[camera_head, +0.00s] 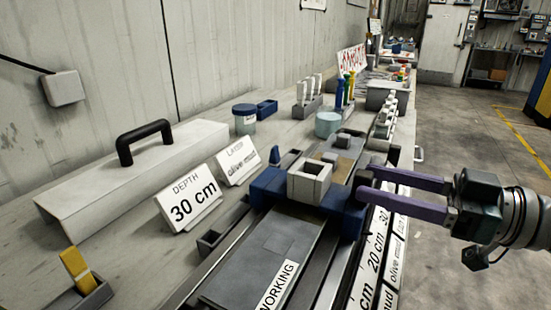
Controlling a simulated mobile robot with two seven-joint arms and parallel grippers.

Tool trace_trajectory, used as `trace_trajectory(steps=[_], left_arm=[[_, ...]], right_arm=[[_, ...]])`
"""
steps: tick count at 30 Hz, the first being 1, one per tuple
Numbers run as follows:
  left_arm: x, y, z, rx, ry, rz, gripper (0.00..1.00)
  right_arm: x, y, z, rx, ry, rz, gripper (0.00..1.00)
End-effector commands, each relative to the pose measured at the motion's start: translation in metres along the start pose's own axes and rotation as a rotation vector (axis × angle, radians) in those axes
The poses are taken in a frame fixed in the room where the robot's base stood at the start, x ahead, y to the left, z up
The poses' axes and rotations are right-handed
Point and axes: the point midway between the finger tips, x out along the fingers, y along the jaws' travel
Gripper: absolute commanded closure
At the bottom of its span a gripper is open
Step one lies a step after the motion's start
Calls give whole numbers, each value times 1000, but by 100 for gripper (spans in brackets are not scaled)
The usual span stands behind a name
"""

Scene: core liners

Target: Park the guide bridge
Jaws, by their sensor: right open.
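The guide bridge (270,186) is a blue block with a square, hollow white guide (309,182) at its middle. It spans the dark rails of the long core bed (268,255). My right gripper (366,183) reaches in from the right with two purple fingers, spread apart. Its fingertips are at the bridge's right end, by a dark knob or post (363,178). I cannot tell whether they touch it. My left gripper is not in view.
A long white cover with a black handle (146,140) lies at left. Cards "DEPTH 30 cm" (189,198) and "LAYER" (239,160) stand beside the bed. A yellow tool in a grey holder (78,268) is at front left. Jars and racks stand behind. Open floor lies right.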

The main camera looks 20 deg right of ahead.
Motion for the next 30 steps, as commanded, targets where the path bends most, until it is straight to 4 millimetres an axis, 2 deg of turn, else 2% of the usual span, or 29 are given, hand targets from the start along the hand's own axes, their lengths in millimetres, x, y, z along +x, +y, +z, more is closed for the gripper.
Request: trace_trajectory(steps=[3, 6, 15, 30], left_arm=[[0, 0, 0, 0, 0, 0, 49], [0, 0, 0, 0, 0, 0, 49], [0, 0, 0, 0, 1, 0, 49], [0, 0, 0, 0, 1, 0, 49]], right_arm=[[17, 0, 0, -1, 2, 1, 40], [24, 0, 0, -1, 1, 0, 40], [28, 0, 0, 0, -1, 0, 40], [27, 0, 0, -1, -1, 1, 95]])
